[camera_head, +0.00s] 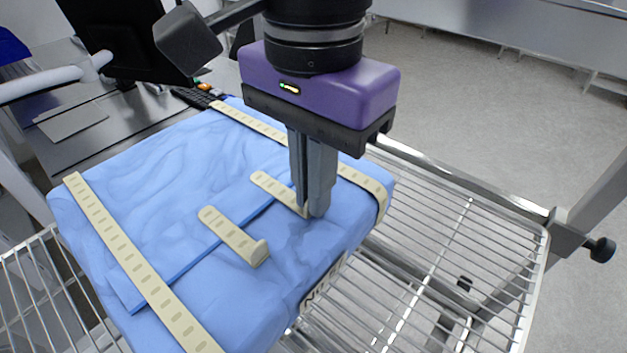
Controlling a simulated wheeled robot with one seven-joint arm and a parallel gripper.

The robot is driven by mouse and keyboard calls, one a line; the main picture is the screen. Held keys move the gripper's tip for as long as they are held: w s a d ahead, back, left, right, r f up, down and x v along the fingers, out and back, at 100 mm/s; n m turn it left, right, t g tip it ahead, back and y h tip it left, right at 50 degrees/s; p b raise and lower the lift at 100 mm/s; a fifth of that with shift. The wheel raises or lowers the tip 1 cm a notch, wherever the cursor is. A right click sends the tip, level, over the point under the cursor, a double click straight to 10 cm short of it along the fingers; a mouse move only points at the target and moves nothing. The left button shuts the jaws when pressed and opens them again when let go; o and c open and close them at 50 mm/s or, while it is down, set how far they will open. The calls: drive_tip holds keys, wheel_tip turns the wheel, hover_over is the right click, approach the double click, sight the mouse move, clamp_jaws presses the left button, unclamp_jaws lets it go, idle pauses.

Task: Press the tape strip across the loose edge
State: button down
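A blue wrapped package (170,165) has a folded flap whose loose edge (195,270) runs diagonally across its top. Two short cream tape strips lie across this edge. The nearer strip (228,232) has its right end curled up. The farther strip (272,187) runs right to my gripper's fingertips, which hide its right end. My gripper (312,212) points down with its fingertips at that end, low over the package. The two grey fingers look close together, but I cannot tell whether they are shut or pinch the strip.
Long cream bands cross the package at the left (125,245) and far side (245,121). The package rests on a wire rack cart (440,235) with a metal rail and a black knob (602,250) at right. A steel counter (95,125) stands behind left.

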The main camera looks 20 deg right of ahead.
drive_tip(key=c, duration=1.6)
unclamp_jaws()
drive_tip(key=shift+o, duration=0.2)
